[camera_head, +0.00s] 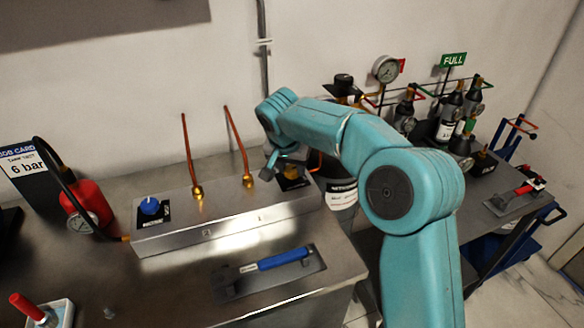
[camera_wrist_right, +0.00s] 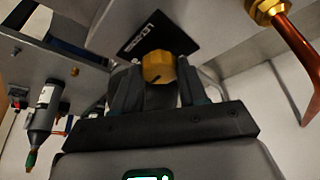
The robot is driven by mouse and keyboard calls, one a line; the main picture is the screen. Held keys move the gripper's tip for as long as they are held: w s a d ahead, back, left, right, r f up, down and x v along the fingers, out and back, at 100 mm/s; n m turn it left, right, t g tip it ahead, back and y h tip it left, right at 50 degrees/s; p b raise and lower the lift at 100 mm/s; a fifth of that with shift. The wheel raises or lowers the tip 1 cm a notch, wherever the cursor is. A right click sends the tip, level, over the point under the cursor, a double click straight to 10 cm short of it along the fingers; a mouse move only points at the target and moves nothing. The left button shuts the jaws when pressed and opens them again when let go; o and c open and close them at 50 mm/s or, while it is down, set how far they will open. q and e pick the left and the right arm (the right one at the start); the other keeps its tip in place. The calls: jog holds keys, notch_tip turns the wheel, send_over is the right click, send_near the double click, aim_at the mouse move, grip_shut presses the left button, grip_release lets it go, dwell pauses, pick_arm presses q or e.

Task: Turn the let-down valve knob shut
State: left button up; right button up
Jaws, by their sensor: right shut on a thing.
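The let-down valve knob, a yellow faceted knob (camera_wrist_right: 158,67), sits between the two dark fingers of my right gripper (camera_wrist_right: 156,85) in the right wrist view. The gripper is shut on it. A black label plate (camera_wrist_right: 140,38) shows beside the knob, its lettering too small to read surely. In the head view my right gripper (camera_head: 284,163) reaches down to the right end of the metal manifold block (camera_head: 225,232), and the knob is mostly hidden by it there. My left gripper is not in view.
A blue knob (camera_head: 150,205) stands on the block's left end. Two copper pipes (camera_head: 236,147) rise from brass fittings. Bottles (camera_head: 449,115) stand at the right.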

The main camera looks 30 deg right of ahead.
jog(key=shift+w+r+m, duration=0.1)
jog(key=shift+r+m, duration=0.1)
jog(key=shift+m, duration=0.6)
jog(key=shift+h, duration=0.3)
jog(key=o, duration=1.1)
jog(key=shift+a, duration=0.1)
jog(key=shift+c, duration=0.2)
jog(key=shift+f, duration=0.1)
jog(key=p+v, duration=0.2)
jog(key=v, duration=1.4)
jog(key=shift+w+r, duration=0.2)
jog(key=shift+r, duration=0.1)
